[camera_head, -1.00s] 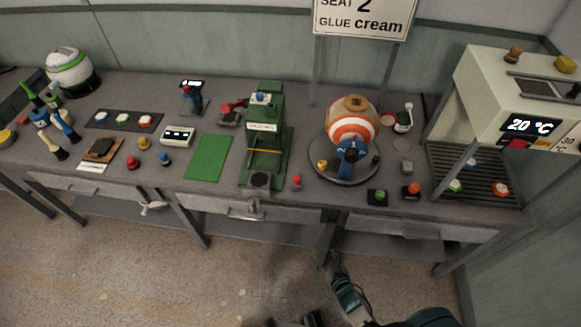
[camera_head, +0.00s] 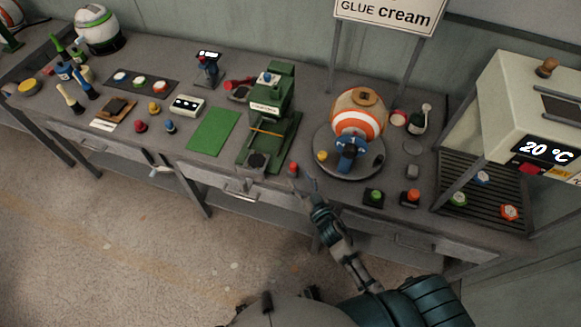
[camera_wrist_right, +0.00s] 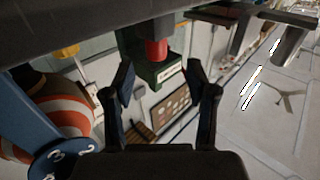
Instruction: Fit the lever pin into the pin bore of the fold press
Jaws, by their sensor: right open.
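The green fold press (camera_head: 285,88) stands upright near the middle of the bench, with a thin orange bar across its front. I cannot make out its pin bore. A small red-topped piece (camera_head: 293,169) stands beside its base at the bench's front edge; I cannot tell whether it is the lever pin. My right gripper (camera_head: 312,187) is just in front of the bench edge, close below that piece. In the right wrist view my right gripper (camera_wrist_right: 162,85) is open with nothing between its fingers. A red cylinder (camera_wrist_right: 156,48) and part of the green press (camera_wrist_right: 165,73) show beyond them.
A striped orange-white round body (camera_head: 358,118) on a grey turntable stands right of the press. Green (camera_head: 373,196) and orange (camera_head: 411,197) buttons sit at the front edge. A green mat (camera_head: 214,132) lies left. An oven-like unit (camera_head: 530,105) stands far right.

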